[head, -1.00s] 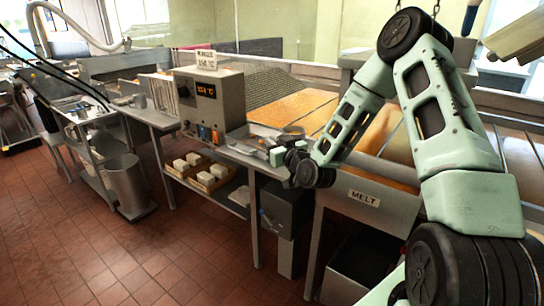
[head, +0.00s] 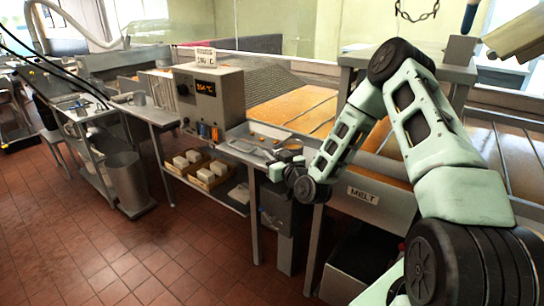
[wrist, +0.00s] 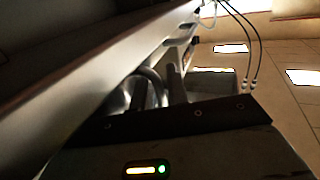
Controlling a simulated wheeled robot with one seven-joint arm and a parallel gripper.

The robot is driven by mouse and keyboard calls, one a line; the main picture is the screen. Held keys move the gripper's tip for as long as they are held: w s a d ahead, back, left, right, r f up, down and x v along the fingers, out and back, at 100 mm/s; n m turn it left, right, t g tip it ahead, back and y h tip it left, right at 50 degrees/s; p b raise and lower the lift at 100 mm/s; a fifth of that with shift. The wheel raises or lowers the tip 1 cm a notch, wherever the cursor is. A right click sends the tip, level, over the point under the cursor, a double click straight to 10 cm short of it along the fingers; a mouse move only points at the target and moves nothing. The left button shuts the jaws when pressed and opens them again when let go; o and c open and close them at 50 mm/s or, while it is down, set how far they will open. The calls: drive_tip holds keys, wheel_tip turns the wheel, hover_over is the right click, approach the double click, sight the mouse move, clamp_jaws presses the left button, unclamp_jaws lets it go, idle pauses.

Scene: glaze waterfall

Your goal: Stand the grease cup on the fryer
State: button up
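My gripper (head: 276,172) is low at the front edge of the steel table, beside a shallow metal tray (head: 250,146). Its fingertips are too small and covered to judge their opening. In the wrist view, curved shiny metal (wrist: 140,92) shows below a pale slanted edge; I cannot tell if this is the grease cup. No grease cup is clearly recognisable in the head view. A grey box with an orange temperature display (head: 209,100) stands left of the tray, with a small sign (head: 205,56) on top. I cannot tell whether this box belongs to the fryer.
Cartons of pale blocks (head: 205,170) sit on the lower shelf. A dark box (head: 276,208) hangs beneath my gripper. A MELT-labelled unit (head: 363,195) stands to its right. A metal bin (head: 126,182) stands at left. The red tiled floor (head: 100,255) in front is clear.

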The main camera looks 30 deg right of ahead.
drive_tip(key=shift+o, duration=0.9)
drive_tip(key=shift+r, duration=0.1)
drive_tip(key=shift+r+p, duration=0.2)
drive_tip(key=shift+p, duration=0.1)
drive_tip(key=s+b, duration=0.4)
drive_tip(key=s, duration=0.8)
drive_tip(key=s+a+f+n+g+y, duration=0.2)
drive_tip(key=a+n+g+y, duration=0.55)
drive_tip(key=a, duration=1.25)
drive_tip(key=s+a+r+g+h, duration=0.2)
drive_tip(key=s+a+g, duration=0.1)
drive_tip(key=s, duration=0.5)
drive_tip(key=s+a+r+g+h, duration=0.2)
drive_tip(key=s+a+r+g, duration=0.1)
drive_tip(key=s, duration=0.6)
drive_tip(key=s+a+r+g+h, duration=0.2)
drive_tip(key=s+r+g, duration=0.1)
drive_tip(key=s, duration=0.5)
drive_tip(key=shift+s+a+g, duration=0.25)
drive_tip(key=shift+a+g, duration=0.15)
drive_tip(key=shift+g, duration=0.35)
